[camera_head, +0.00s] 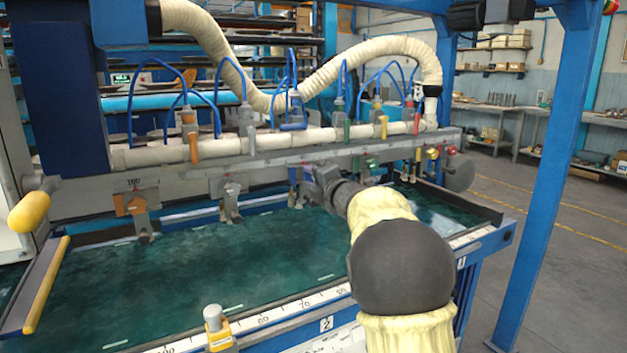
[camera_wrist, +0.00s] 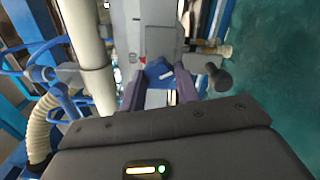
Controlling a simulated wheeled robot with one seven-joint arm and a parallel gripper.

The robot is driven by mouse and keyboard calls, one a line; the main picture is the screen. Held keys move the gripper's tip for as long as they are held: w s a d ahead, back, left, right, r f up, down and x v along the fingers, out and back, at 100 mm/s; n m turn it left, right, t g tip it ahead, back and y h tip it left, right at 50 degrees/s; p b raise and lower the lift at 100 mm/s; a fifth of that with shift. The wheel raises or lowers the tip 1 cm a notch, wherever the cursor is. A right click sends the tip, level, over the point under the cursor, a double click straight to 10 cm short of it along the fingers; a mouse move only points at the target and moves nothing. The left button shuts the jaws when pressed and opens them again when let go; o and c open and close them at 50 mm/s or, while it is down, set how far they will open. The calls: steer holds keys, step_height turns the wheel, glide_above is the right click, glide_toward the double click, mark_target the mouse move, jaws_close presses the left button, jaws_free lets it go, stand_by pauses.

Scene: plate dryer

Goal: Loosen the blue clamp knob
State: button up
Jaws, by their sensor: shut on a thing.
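The blue clamp knob (camera_wrist: 157,71) shows between the two fingertips of my gripper (camera_wrist: 159,79) in the wrist view. The fingers close on it from both sides, and its lower part is hidden by the gripper. In the head view my gripper (camera_head: 318,178) is at the grey rail, beside the middle clamp, which has a blue block (camera_head: 293,112) above the rail. My wrist and gripper hide the knob in that view.
The grey rail (camera_head: 265,163) carries other clamps, including an orange one (camera_head: 131,205) and a grey one (camera_head: 230,197). A white pipe (camera_wrist: 88,45) runs close beside my gripper. The green table surface (camera_head: 190,265) below is mostly clear. A blue post (camera_head: 550,180) stands at the right.

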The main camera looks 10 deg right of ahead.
steer(key=shift+f, duration=0.15)
steer(key=o, duration=1)
steer(key=shift+d, duration=0.1)
steer(key=shift+c, duration=0.2)
steer(key=shift+s, duration=0.1)
steer(key=v, duration=1.7)
